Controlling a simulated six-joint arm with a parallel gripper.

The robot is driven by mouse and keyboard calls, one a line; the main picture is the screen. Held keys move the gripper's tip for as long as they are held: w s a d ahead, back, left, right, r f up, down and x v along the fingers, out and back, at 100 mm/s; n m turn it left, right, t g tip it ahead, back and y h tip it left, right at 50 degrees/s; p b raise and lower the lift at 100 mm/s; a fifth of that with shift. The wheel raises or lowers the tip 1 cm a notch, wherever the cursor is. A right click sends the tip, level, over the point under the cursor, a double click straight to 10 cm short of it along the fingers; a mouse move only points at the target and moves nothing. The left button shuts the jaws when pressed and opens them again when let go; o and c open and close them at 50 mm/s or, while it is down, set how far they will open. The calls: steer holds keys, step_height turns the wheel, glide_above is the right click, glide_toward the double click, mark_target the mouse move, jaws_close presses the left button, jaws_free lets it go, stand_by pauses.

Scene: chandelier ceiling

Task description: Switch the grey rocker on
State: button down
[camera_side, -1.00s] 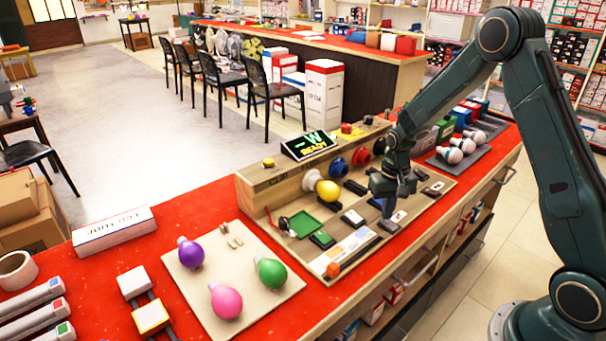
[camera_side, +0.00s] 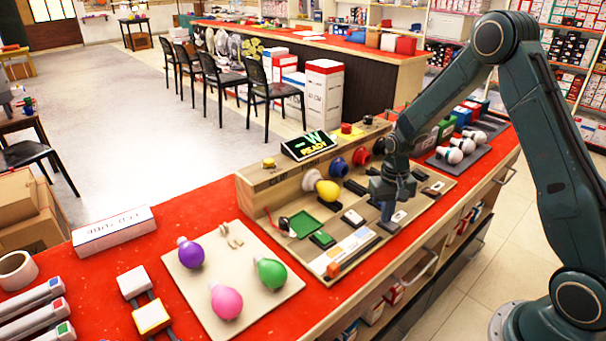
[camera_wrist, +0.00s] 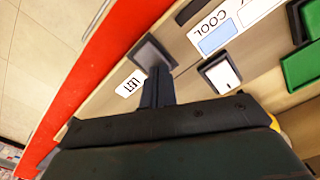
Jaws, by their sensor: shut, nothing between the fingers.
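The grey rocker (camera_wrist: 150,50) sits in a dark frame on the pale wooden board, beside a small white label (camera_wrist: 130,86) in the wrist view. In the side view the grey rocker (camera_side: 388,228) is mostly below my fingertips. My gripper (camera_side: 387,217) is shut and empty, pointing down at it. In the wrist view my gripper (camera_wrist: 160,73) has its closed fingertips at the rocker's near edge. I cannot tell whether they press on it. Which way the rocker is tilted is not clear.
A white rocker (camera_wrist: 219,74) and a green rocker (camera_side: 321,239) sit close by on the board. A display (camera_side: 310,145) reads "-W READY". A yellow bulb (camera_side: 327,188) stands in a socket behind. Coloured bulbs lie on a pale mat (camera_side: 252,304) at left.

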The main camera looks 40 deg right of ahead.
steer(key=shift+f, duration=0.15)
steer(key=shift+r, duration=3.5)
steer(key=shift+r, duration=0.15)
steer(key=s+a+r+n+t, duration=0.1)
steer(key=s+a+r, duration=0.3)
steer(key=r, duration=0.3)
steer(key=s+a+r+n+t, duration=0.2)
steer(key=s+a+r, duration=0.15)
steer(key=r, duration=0.45)
steer(key=s+a+r+n+t, duration=0.1)
steer(key=s+a+r, duration=0.1)
steer(key=s, duration=0.6)
steer(key=s+a+r+n+t, duration=0.1)
steer(key=s+a+r+n, duration=0.1)
steer(key=s, duration=0.6)
steer(key=shift+a+r+t, duration=0.3)
steer(key=shift+a+r, duration=0.35)
steer(key=shift+a, duration=0.1)
